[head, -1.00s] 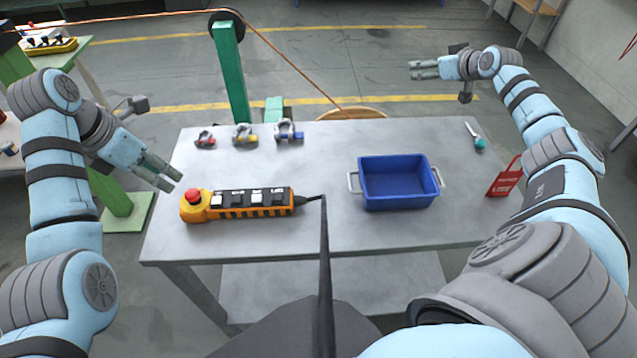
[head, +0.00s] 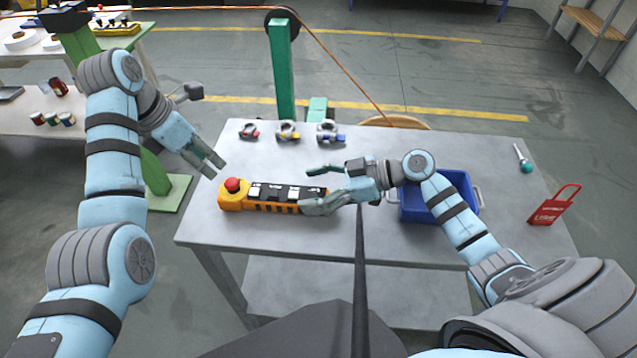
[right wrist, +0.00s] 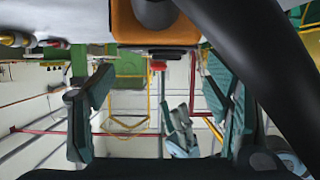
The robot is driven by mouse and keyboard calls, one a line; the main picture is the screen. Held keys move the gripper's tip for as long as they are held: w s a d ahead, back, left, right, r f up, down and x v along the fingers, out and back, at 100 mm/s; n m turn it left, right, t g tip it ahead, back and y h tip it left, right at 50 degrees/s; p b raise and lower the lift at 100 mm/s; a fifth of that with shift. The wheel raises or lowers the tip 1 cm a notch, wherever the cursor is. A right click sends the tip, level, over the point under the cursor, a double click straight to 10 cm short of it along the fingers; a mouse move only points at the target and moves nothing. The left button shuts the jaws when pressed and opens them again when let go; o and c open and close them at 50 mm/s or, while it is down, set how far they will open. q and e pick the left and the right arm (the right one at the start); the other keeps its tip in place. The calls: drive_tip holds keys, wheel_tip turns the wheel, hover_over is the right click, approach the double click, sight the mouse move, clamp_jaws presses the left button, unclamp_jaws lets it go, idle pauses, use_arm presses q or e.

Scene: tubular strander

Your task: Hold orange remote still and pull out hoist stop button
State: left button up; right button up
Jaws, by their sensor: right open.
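The orange remote (head: 262,205) lies on the grey table with its long side across, its black-topped buttons facing up. Its red stop button (head: 233,185) is at the left end. My right gripper (head: 318,187) is open at the remote's right end, with one finger above and one below in the picture; contact cannot be told. In the right wrist view the remote's orange end (right wrist: 160,34) shows at the top, beyond the open fingers (right wrist: 160,98). My left gripper (head: 217,170) is open and empty, above and left of the stop button.
A blue bin (head: 465,190) stands to the right, partly behind my right arm. Several shackles (head: 288,132) stand along the table's back edge. A red tag (head: 553,205) and a teal-handled tool (head: 524,160) lie at the right. A green post (head: 282,75) rises behind the table.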

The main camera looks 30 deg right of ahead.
sight(293, 192)
drive_tip(key=x, duration=0.6)
drive_tip(key=shift+w+a+f, duration=0.2)
drive_tip(key=shift+w+a, duration=0.05)
drive_tip(key=shift+w, duration=0.05)
drive_tip(key=shift+c, duration=0.6)
